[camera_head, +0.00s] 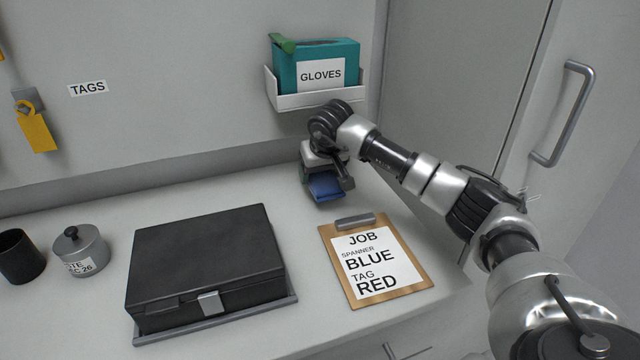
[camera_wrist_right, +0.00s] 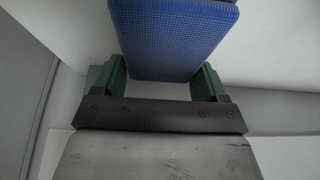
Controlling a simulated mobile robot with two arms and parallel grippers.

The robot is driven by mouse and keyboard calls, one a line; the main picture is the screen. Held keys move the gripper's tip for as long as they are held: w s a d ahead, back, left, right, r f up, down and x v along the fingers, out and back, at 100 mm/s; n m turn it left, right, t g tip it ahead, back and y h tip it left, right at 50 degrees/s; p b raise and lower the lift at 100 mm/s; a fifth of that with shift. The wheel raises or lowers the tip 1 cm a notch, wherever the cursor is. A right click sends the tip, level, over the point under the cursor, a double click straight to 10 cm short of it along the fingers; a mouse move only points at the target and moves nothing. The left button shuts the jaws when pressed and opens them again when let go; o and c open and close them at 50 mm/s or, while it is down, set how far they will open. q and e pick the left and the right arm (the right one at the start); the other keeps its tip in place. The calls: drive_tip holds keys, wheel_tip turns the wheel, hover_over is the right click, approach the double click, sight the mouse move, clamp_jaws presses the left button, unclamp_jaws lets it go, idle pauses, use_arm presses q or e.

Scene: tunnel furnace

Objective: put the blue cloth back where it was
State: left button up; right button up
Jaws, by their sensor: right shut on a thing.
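The blue cloth (camera_head: 325,188) is a folded blue pad below my right gripper (camera_head: 322,172), near the back right of the counter. In the right wrist view the cloth (camera_wrist_right: 172,38) has a fine textured surface and sits between the two green fingers of the gripper (camera_wrist_right: 162,80). The gripper is shut on it. I cannot tell whether the cloth touches the counter. The gripper and wrist hide part of the cloth from above. My left gripper is not in view.
A gloves box (camera_head: 340,52) sits in a white wall holder (camera_head: 318,98) above my right wrist. A clipboard (camera_head: 423,277) lies in front of the cloth. A black case (camera_head: 207,255), a lidded metal pot (camera_head: 82,250) and a dark cup (camera_head: 20,257) stand to the left.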

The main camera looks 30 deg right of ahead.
sight(320, 185)
drive_tip(key=shift+f, duration=2.15)
drive_tip(key=o, duration=0.8)
drive_tip(key=v, duration=1.2)
drive_tip(key=shift+r, duration=0.2)
